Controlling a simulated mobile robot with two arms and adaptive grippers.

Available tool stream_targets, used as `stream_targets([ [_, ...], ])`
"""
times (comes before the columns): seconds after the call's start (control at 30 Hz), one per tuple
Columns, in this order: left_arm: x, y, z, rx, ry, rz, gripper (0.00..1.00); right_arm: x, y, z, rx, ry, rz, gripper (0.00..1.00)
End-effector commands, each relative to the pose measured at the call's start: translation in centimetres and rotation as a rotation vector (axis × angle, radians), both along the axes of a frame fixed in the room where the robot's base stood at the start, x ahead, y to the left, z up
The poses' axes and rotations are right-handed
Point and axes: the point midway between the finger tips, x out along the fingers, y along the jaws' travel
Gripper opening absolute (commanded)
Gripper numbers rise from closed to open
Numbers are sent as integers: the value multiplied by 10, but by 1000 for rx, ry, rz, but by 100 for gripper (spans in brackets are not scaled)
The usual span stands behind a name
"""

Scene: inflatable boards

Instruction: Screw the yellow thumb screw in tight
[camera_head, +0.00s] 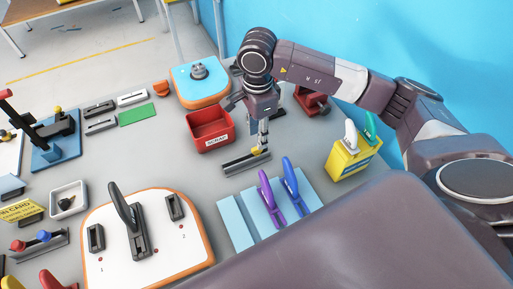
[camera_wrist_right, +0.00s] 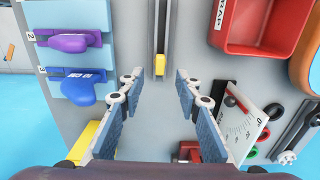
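A small yellow piece (camera_head: 257,150) sits at one end of a grey metal rail (camera_head: 240,163); I cannot tell whether it is the thumb screw. In the right wrist view the yellow piece (camera_wrist_right: 160,65) lies ahead of and between the fingers, with the rail (camera_wrist_right: 161,22) running away from it. My right gripper (camera_head: 263,140) points down just above that end of the rail. In the wrist view its fingers (camera_wrist_right: 157,88) are apart with nothing between them. Another small yellow knob (camera_head: 58,111) is on the dark clamp with a blue base. My left gripper is not in view.
A red scrap bin (camera_head: 210,129) stands behind the rail. Blue boards with purple (camera_head: 267,192) and blue (camera_head: 291,180) handled tools lie in front. A yellow holder (camera_head: 351,158) stands at right. An orange-edged white board (camera_head: 150,255) is at front left.

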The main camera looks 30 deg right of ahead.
Motion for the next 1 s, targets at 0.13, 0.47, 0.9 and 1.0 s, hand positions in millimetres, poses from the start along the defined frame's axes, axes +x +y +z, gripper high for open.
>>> stream_targets([
  [0.13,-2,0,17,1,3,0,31,-2,1,-15,1,7,1,31],
  [0.47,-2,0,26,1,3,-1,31,0,2,-50,4,1,1,31],
  [0.9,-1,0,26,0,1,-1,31,0,2,-51,4,1,1,1],
  [1.0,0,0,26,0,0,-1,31,0,2,-50,4,1,1,0],
])
